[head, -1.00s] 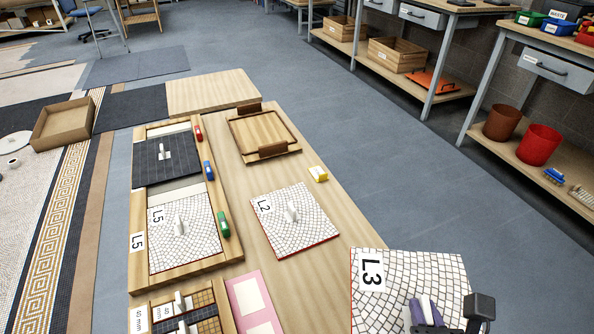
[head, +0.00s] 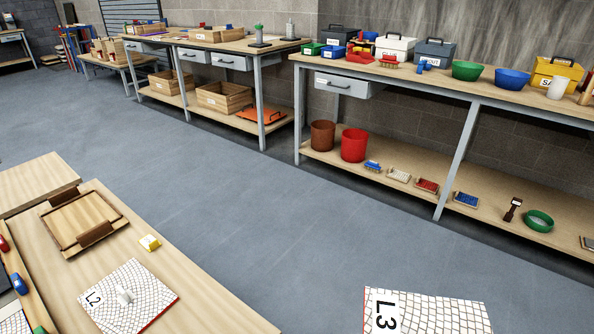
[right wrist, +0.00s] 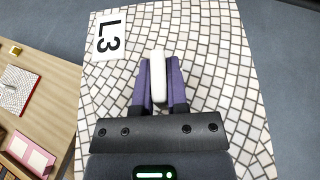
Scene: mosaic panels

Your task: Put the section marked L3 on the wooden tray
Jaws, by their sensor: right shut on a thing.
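The L3 section (head: 440,314) is a white mosaic panel with a black L3 label, at the bottom right of the head view. In the right wrist view the L3 section (right wrist: 215,60) fills the middle, with a white handle. My right gripper (right wrist: 159,75) is shut on that handle with its purple fingers on either side; it is out of the head view. The wooden tray (head: 118,218) lies empty on the table at the left of the head view, with dark brown handles. The panel is held up, apart from the tray. My left gripper is not in view.
The L2 section (head: 145,290) lies on the table (head: 215,305) in front of the tray. A small yellow block (head: 149,243) lies beside the tray. Open grey floor (head: 270,220) separates the table from a long workbench (head: 400,82) with bins and tools.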

